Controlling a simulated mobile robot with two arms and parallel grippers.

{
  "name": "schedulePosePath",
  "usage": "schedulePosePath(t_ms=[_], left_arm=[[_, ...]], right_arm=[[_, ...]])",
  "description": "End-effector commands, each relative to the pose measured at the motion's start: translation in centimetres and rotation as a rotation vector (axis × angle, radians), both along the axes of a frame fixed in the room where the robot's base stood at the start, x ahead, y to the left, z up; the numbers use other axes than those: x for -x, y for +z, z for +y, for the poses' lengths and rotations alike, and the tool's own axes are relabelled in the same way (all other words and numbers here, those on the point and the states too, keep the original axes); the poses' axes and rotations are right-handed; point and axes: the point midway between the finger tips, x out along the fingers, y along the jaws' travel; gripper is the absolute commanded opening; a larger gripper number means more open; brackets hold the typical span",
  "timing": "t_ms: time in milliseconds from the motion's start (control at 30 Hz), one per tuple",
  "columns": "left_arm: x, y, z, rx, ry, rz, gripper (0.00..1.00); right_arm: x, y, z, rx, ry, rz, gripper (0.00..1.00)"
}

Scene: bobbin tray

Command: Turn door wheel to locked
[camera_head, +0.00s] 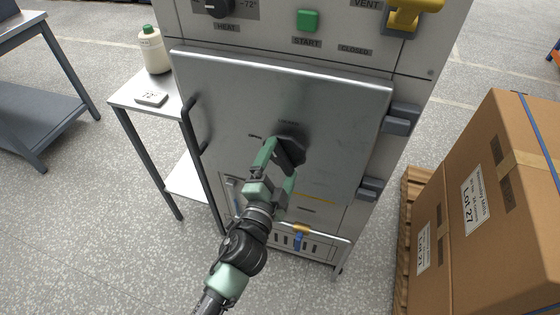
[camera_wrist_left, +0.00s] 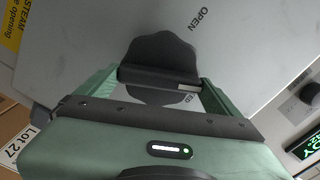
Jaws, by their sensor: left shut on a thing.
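The door (camera_head: 235,95) is a flat grey metal panel on the front of a pale cabinet, with hinges on its right side. Its wheel (camera_head: 292,132) is a dark, lobed knob with a bar across it, near the door's middle. My left gripper (camera_head: 278,168) reaches in from below and is shut on the wheel's bar. In the left wrist view the wheel (camera_wrist_left: 160,52) and its bar sit between the two green fingers. The bar has a pale mark at its right end. The word OPEN is printed right of the wheel; another label is mostly hidden. My right gripper is out of view.
A dark vertical handle (camera_head: 190,125) is at the door's left edge. Cardboard boxes (camera_head: 480,215) on a pallet stand at right. A green START button (camera_head: 307,20) is above the door.

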Motion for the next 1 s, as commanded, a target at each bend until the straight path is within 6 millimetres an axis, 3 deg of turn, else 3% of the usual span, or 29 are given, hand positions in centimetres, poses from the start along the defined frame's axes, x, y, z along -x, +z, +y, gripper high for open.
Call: schedulePosePath(t_ms=[500, 1000], left_arm=[[0.02, -0.09, -0.06, -0.369, -0.002, -0.12, 0.54], [0.05, -0.17, -0.1, -0.467, -0.002, -0.152, 0.54]], right_arm=[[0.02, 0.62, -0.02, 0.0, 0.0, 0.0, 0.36], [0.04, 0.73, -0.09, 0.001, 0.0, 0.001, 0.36]])
